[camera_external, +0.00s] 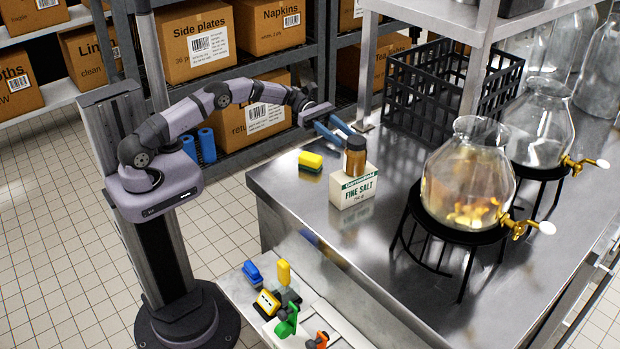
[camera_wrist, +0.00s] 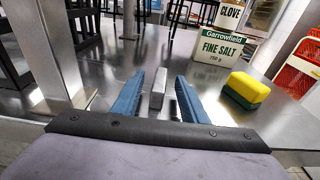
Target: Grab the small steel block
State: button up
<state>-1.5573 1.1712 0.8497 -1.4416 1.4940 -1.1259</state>
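The small steel block (camera_wrist: 158,88) is a grey upright piece on the shiny metal counter (camera_wrist: 100,85). In the wrist view it appears in the gap between the two blue fingers of my gripper (camera_wrist: 159,100), with space showing on both sides. The fingers are apart and hold nothing. I cannot make out the block there. In the wrist view I cannot tell how far the block lies beyond the fingertips.
A Fine Salt box (camera_external: 352,187) carries a brown clove jar (camera_external: 355,157). A yellow-green sponge (camera_external: 310,161) lies left of it. A black crate (camera_external: 430,95) and a shelf post (camera_external: 478,60) stand behind. Glass dispensers (camera_external: 468,180) stand right. Open metal lies in front of the salt box.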

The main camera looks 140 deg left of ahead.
grip_shut()
jog(key=shift+r, duration=0.1)
